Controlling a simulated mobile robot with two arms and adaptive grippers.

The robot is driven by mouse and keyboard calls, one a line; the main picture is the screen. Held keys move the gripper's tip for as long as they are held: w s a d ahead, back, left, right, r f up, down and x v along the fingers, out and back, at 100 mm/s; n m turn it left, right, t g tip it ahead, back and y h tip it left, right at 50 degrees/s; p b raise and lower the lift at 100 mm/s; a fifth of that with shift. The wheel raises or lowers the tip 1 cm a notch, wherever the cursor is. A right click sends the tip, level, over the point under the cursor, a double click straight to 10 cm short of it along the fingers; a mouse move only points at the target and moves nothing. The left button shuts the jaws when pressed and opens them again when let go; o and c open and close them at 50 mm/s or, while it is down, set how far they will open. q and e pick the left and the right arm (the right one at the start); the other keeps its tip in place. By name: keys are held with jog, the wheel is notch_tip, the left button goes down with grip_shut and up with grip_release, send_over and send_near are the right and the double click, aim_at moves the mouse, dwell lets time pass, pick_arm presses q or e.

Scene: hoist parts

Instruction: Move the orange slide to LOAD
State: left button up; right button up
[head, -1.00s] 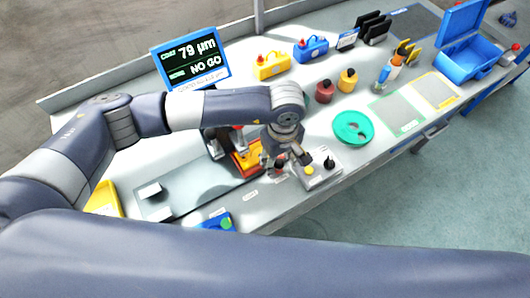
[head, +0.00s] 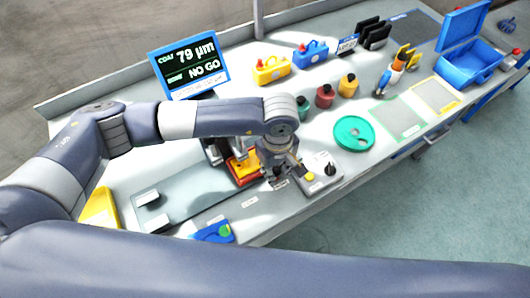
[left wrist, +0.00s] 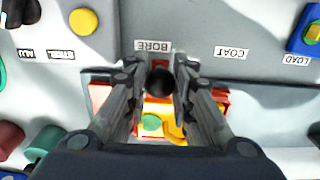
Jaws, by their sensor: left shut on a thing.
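The orange slide (head: 240,170) sits on the long grey track, partly hidden under my left arm in the head view. In the left wrist view the slide (left wrist: 220,97) shows around and below the fingers, with yellow and green on it. My left gripper (left wrist: 160,88) points down and is shut on a round black knob (left wrist: 160,80), level with the BORE label (left wrist: 153,46). The COAT label (left wrist: 231,52) and LOAD label (left wrist: 292,60) lie in line to the right in that view. In the head view the left gripper (head: 275,170) is at the track's right end. My right gripper is not in view.
A screen (head: 188,63) reads 79 µm and NO GO. A small control box (head: 320,176) stands right of my left gripper. A blue piece with green and yellow (head: 214,233) lies near the LOAD end. The grey track (head: 190,190) toward the left looks clear.

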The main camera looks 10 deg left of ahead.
pick_arm(q)
jog(key=s+a+b, duration=0.1)
jog(key=s+a, duration=0.2)
jog(key=a, duration=0.2)
jog(key=s+a+b, duration=0.1)
jog(key=s+a, duration=0.6)
jog(key=a, duration=0.2)
jog(key=shift+s+a+f+b, duration=0.2)
jog(key=shift+s+a+b, duration=0.1)
jog(key=shift+s+b, duration=0.1)
jog(key=shift+s+a+r, duration=0.1)
jog(key=shift+s+a, duration=0.15)
jog(key=shift+a, duration=0.15)
jog(key=o, duration=0.8)
notch_tip(320, 180, up, 9)
jog(key=p, duration=0.4)
jog(key=shift+r, duration=0.1)
